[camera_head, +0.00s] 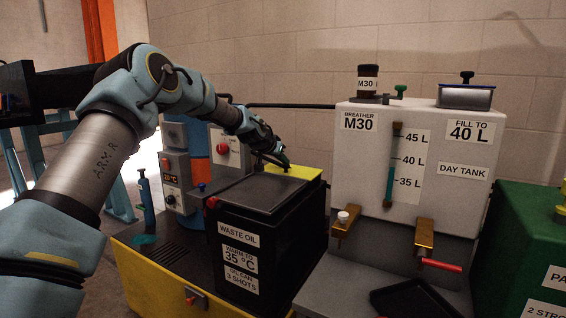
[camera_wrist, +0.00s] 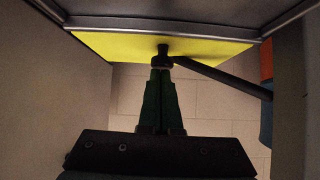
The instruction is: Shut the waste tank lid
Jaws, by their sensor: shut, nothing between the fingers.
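The waste tank (camera_head: 285,250) is a black box labelled WASTE OIL, standing on a yellow-sided base. A dark flat panel that looks like its lid (camera_head: 258,193) lies across the top, roughly level. I cannot tell whether it is fully seated. A yellow surface (camera_head: 308,173) shows at its back edge, and also in the wrist view (camera_wrist: 110,45). My gripper (camera_head: 280,161) is over the back part of the tank top. In the wrist view, its green fingers (camera_wrist: 161,68) are together and empty, with their tips at a small dark knob-like piece (camera_wrist: 163,50); contact is unclear.
A grey day tank (camera_head: 430,150) with a sight gauge and brass taps (camera_head: 425,240) stands close on the right. A black tray (camera_head: 410,300) lies before it. A green tank (camera_head: 520,240) is at the far right. A control post with a red button (camera_head: 223,148) stands left.

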